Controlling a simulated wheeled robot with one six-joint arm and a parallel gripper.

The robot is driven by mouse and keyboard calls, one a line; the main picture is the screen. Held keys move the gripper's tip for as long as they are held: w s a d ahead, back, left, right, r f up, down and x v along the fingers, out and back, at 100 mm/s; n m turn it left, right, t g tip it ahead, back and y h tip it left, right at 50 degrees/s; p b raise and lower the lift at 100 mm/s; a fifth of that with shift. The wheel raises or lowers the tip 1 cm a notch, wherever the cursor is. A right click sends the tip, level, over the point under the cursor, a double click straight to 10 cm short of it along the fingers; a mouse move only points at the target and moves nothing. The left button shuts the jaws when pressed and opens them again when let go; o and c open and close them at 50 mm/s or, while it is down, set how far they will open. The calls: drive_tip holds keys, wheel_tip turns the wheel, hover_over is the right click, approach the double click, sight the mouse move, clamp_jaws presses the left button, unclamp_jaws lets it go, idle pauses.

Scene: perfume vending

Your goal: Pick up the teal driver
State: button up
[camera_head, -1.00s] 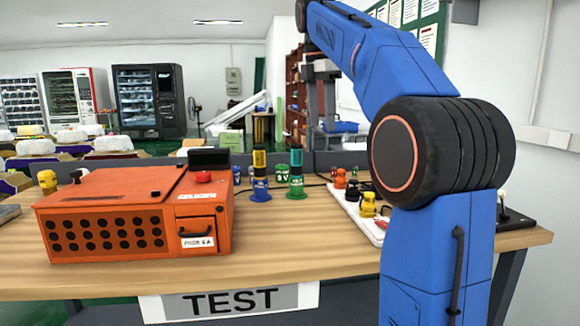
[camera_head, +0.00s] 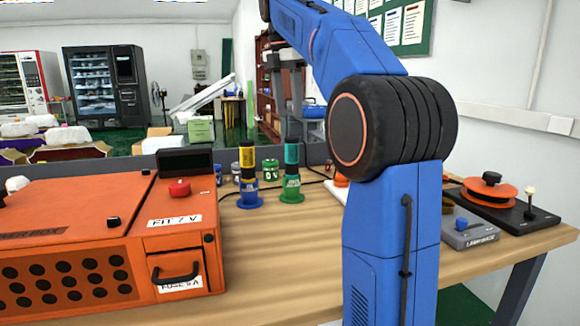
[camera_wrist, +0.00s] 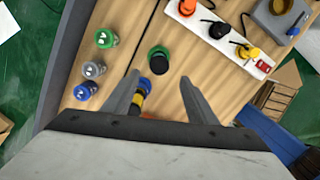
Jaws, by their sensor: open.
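The teal driver (camera_head: 291,156) stands upright in a green round base beside a yellow-topped driver (camera_head: 247,160) in a blue base, on the wooden table. In the wrist view the teal driver (camera_wrist: 158,62) is seen from above as a dark end over a green ring, just beyond the fingertips. The yellow driver (camera_wrist: 143,92) shows between the fingers, near the left one, partly hidden by my gripper. My gripper (camera_wrist: 160,77) is open with nothing held. In the head view my gripper (camera_head: 288,115) hangs with its fingers down, roughly above the teal driver.
An orange box (camera_head: 70,230) stands left of the drivers. Several small jars (camera_wrist: 93,69) stand near the table's left edge in the wrist view. A white power strip (camera_wrist: 225,38) with plugs lies to the right. Bare table shows in front of the drivers.

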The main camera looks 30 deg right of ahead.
sight(293, 152)
drive_tip(key=f, duration=0.4)
drive_tip(key=d+f, duration=0.1)
drive_tip(key=f, duration=0.9)
drive_tip(key=shift+w+d+f, duration=0.1)
drive_tip(key=shift+w+d, duration=0.1)
drive_tip(key=shift+d, duration=0.2)
drive_tip(key=c, duration=1.1)
drive_tip(key=shift+c, duration=0.2)
wheel_tip(293, 152, up, 10)
drive_tip(key=shift+r, duration=0.1)
drive_tip(key=o, duration=0.3)
drive_tip(key=c, duration=0.4)
